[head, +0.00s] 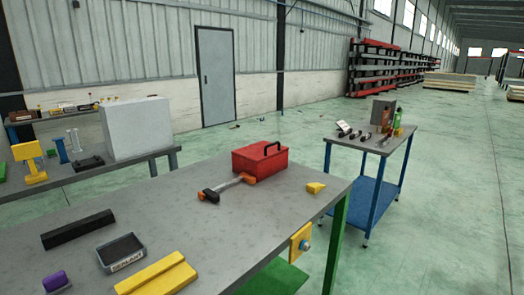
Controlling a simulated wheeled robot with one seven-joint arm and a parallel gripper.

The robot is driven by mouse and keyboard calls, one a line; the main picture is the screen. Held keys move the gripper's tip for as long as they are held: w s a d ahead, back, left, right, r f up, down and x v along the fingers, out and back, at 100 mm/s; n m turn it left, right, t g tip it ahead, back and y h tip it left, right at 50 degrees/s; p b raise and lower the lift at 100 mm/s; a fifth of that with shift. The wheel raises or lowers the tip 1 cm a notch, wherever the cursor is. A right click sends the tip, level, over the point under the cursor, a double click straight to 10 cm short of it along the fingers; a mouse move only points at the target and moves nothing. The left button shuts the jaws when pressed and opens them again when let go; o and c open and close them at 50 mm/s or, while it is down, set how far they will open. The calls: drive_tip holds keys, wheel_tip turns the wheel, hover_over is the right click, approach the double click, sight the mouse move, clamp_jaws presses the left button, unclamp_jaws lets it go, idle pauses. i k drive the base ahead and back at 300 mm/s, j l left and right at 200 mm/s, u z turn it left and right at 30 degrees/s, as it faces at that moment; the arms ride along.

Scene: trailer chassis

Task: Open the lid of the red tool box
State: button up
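The red tool box (259,163) stands upright near the far right part of the grey workbench. Its lid (260,150) is closed, and a black handle (272,147) stands up from the top. An orange and black tool with a grey bar (227,187) lies in front of the box, its orange end close to the box's front left side. My gripper is not in the head view.
The grey workbench (190,225) also holds a black bar (78,229), a labelled tray (121,253), yellow blocks (157,276) and a small yellow wedge (316,188) right of the box. A blue-legged table (371,143) stands behind right. Open floor (430,220) lies right.

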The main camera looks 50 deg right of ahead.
sight(257, 152)
drive_tip(key=i+z, duration=0.65)
drive_tip(key=i, duration=0.15)
